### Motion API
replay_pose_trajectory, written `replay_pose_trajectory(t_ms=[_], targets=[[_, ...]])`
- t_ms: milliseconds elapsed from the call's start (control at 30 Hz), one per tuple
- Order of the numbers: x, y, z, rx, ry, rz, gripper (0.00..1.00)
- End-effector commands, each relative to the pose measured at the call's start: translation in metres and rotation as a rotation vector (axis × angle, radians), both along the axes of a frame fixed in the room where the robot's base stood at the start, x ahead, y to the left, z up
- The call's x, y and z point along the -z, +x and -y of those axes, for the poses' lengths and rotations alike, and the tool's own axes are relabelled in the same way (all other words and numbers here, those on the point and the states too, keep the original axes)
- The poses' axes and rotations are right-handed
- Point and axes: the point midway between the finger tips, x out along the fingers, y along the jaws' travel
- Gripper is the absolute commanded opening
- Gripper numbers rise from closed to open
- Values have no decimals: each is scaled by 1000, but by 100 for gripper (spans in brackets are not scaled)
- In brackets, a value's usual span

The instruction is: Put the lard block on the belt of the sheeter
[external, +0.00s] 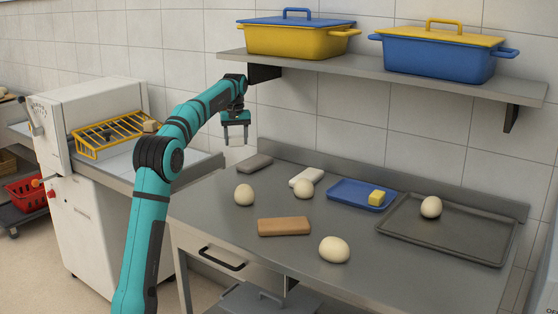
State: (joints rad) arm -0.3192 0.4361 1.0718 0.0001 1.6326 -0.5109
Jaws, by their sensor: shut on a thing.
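A white block (307,177) lies on the steel worktop near the back wall, partly behind a dough ball (304,189). It may be the lard block, but I cannot tell for certain. My gripper (236,142) points down above the worktop's back left part, apart from that block and left of it. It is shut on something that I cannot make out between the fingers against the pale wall. The sheeter (75,215) stands at the left. Its grey belt (118,170) shows beside a yellow wire guard (112,134), and my arm hides part of it.
The worktop (225,225) bears a grey block (255,163), a brown slab (284,227), more dough balls, a blue tray (345,192) with a yellow block (377,197) and a dark baking tray (400,235). A shelf (370,74) with lidded bins overhangs it. A small brown block (151,126) is near the guard.

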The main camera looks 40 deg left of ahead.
Motion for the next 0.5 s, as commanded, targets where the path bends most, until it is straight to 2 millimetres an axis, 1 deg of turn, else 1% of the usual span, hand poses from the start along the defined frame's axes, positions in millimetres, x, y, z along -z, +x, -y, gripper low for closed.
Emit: replay_pose_trajectory(t_ms=[33,67,100,167,200,267,300,500], targets=[[1,1,-22,-3,0,-1,32],[1,2,-34,-2,0,0,32],[2,2,-51,1,0,-1,32],[3,2,-77,5,0,0,32],[3,1,-94,8,-1,-1,32],[4,-1,-120,12,-1,-1,32],[5,-3,-138,13,0,0,32],[10,-18,-219,27,0,0,32]])
